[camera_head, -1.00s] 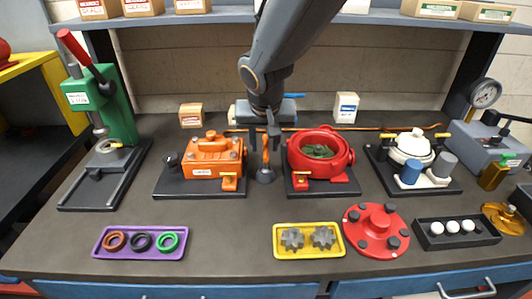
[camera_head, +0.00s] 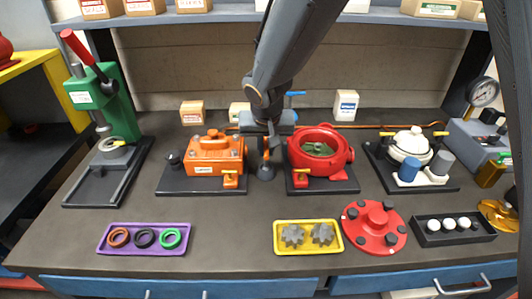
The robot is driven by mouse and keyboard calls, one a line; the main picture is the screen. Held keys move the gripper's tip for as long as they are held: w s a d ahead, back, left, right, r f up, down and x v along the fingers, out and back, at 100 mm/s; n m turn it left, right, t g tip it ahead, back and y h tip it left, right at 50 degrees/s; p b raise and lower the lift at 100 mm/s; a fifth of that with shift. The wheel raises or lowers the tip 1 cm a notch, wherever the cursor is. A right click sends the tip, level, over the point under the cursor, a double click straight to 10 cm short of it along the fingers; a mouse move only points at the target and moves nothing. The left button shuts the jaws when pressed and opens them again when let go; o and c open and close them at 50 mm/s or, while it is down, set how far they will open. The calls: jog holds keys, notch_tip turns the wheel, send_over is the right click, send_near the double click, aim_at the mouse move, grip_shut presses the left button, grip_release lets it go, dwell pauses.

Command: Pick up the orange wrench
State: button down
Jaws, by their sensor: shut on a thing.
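The orange wrench (camera_head: 266,153) shows as a narrow orange strip, upright between the orange pump and the red housing. Its upper part is hidden by my gripper. A small dark round stand (camera_head: 266,173) is right below it; whether the wrench still touches the stand is too small to tell. My gripper (camera_head: 268,143) points down from above, at the far middle of the bench, and is shut on the wrench.
The orange pump (camera_head: 215,157) stands close on the left, the red housing (camera_head: 320,150) close on the right. A purple tray (camera_head: 142,252), a yellow tray (camera_head: 308,250) and a red cover (camera_head: 374,228) lie in front. The middle front bench is clear.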

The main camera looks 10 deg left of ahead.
notch_tip(320, 180, up, 10)
jog(key=shift+r+b, duration=0.1)
jog(key=shift+b, duration=1)
